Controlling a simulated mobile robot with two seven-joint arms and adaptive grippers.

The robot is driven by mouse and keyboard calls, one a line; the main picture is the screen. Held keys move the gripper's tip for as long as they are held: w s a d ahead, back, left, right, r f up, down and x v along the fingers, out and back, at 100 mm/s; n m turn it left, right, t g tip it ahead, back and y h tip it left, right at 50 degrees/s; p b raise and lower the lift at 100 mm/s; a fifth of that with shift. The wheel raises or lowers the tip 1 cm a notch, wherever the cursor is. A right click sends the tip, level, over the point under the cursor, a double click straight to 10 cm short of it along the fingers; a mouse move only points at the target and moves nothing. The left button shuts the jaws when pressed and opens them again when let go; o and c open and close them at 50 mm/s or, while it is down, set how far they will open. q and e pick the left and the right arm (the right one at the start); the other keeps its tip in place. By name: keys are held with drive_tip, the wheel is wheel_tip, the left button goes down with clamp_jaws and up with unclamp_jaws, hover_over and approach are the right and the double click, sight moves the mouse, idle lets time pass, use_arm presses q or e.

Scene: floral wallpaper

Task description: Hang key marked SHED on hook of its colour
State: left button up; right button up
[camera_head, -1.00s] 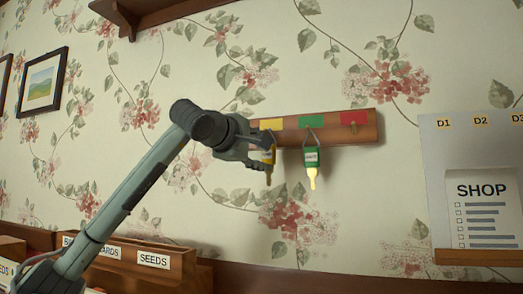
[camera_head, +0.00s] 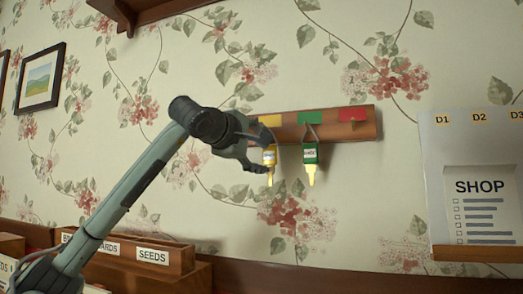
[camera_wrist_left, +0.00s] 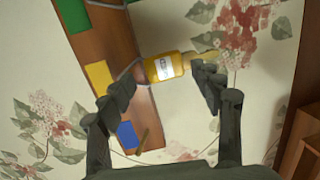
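A yellow key tag (camera_head: 269,157) with a white label hangs by its loop below the yellow patch on the wooden hook rack (camera_head: 340,129). Its label looks like SHED in the left wrist view (camera_wrist_left: 160,68), but is small and turned. My left gripper (camera_head: 263,150) is beside the tag, on its left. Its fingers are spread apart, with the tag showing between and beyond them in the wrist view (camera_wrist_left: 166,80). The yellow hook itself is hidden by the gripper in the head view. My right gripper is out of view.
A green key tag (camera_head: 310,153) hangs at the green patch, just right of the yellow one. The hook at the red patch (camera_head: 353,114) is bare. A blue patch (camera_wrist_left: 128,134) shows in the wrist view. A shelf is above; a SEEDS box (camera_head: 152,256) stands below.

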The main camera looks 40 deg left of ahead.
use_arm(q)
drive_tip(key=shift+r, duration=0.1)
drive_tip(key=s+d+r, duration=0.1)
drive_tip(key=s, duration=1.1)
drive_tip(key=shift+d+r, duration=0.15)
drive_tip(key=shift+d, duration=0.05)
